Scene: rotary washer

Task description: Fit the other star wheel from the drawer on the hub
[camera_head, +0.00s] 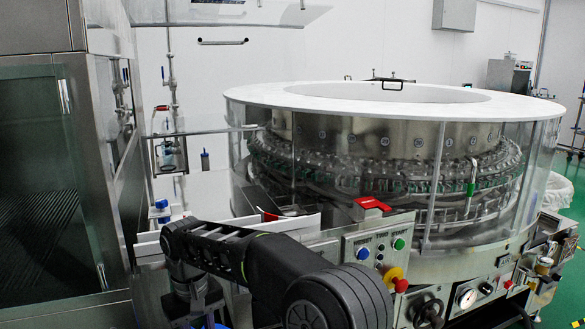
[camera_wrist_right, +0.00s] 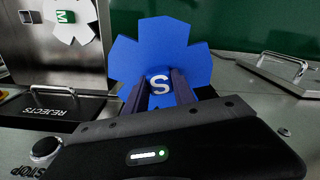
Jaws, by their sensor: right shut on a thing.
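A blue star wheel (camera_wrist_right: 190,45) marked with a white S stands up in front of my right gripper (camera_wrist_right: 158,88) in the right wrist view. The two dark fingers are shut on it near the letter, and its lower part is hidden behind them. A white star wheel (camera_wrist_right: 82,22) with a green M label shows at the upper left, by a steel panel. The hub and an open drawer cannot be made out. In the head view my right arm crosses the foreground and its gripper is not clearly seen. My left gripper is in neither view.
In the wrist view a black plate (camera_wrist_right: 50,113) reads REJECTS, with a stop button (camera_wrist_right: 45,150) nearby and a metal handle (camera_wrist_right: 275,68) at right. The round washer (camera_head: 390,115) fills the head view's right. A control panel (camera_head: 375,245) stands in front of it.

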